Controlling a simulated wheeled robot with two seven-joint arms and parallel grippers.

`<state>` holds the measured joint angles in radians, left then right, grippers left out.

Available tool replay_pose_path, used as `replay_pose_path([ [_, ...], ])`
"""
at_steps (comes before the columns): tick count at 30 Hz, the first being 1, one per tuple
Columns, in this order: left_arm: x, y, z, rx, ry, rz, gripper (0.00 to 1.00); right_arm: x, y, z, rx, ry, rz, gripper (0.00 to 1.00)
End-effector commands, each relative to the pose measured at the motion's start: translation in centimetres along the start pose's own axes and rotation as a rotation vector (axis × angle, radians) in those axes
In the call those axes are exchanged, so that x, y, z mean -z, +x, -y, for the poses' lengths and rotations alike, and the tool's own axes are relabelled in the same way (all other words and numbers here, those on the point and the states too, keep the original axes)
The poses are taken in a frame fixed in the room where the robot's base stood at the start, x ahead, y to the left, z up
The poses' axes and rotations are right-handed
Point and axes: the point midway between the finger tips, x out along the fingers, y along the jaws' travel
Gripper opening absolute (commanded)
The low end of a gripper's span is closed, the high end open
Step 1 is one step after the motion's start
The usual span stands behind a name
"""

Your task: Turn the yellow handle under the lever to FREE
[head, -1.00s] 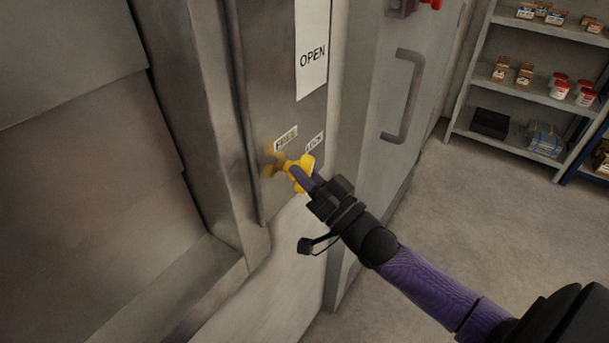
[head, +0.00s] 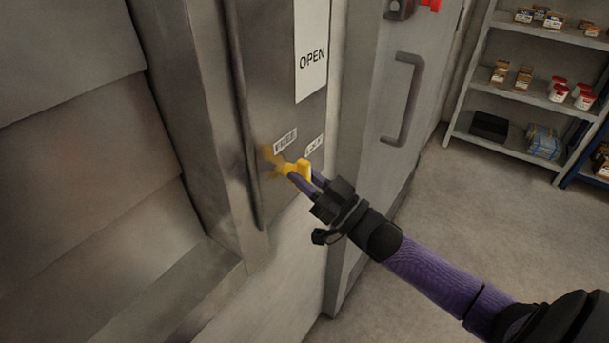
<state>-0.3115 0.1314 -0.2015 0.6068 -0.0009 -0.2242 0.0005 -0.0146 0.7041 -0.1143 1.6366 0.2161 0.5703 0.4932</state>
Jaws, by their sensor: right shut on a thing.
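The yellow handle (head: 288,167) sits on the lower part of the grey metal panel (head: 273,100). The FREE label (head: 285,141) is above it, and a second label (head: 314,146), hard to read, is to the right. My right gripper (head: 304,176) comes in from the lower right and is shut on the yellow handle. Its fingers hide part of the handle. The handle slants from upper left to lower right. The lever is not clearly visible. My left gripper is not in view.
An OPEN sign (head: 312,50) is on the panel above. A grey door with a bar handle (head: 403,98) stands to the right. Shelves (head: 545,93) with boxes and tubs are at the back right. The floor (head: 480,220) between is clear.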

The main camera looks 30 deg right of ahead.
Motion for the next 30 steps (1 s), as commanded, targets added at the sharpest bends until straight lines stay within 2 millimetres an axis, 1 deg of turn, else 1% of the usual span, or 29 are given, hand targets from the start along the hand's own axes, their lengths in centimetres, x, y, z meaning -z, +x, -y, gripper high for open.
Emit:
replay_pose_path([
  [7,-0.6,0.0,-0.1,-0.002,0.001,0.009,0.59,-0.2,-0.1,0.1,0.0,-0.001,0.006,0.0],
  [8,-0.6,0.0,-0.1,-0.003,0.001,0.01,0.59,-0.2,-0.1,0.1,0.0,-0.001,0.006,0.24],
  [9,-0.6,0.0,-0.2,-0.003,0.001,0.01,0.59,-0.2,-0.1,0.1,0.0,-0.001,0.006,0.33],
  [11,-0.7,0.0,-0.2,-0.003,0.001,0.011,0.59,-0.2,-0.1,0.0,0.0,-0.001,0.005,0.45],
  [12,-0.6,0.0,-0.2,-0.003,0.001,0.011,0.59,-0.1,-0.1,0.0,0.0,0.0,0.004,0.54],
  [13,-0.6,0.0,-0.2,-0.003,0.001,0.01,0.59,-0.1,-0.1,0.0,0.0,0.0,0.004,0.57],
  [20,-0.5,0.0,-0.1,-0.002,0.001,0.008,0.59,-0.1,0.0,0.0,0.0,0.0,0.002,0.57],
  [23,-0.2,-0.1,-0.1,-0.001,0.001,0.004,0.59,-0.1,-0.6,0.0,-0.001,0.0,0.003,0.57],
  [26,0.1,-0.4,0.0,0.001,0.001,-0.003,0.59,0.0,-2.4,0.0,-0.001,0.001,0.007,0.57],
  [30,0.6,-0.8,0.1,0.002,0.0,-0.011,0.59,0.0,-5.8,0.0,-0.001,0.002,0.007,0.57],
])
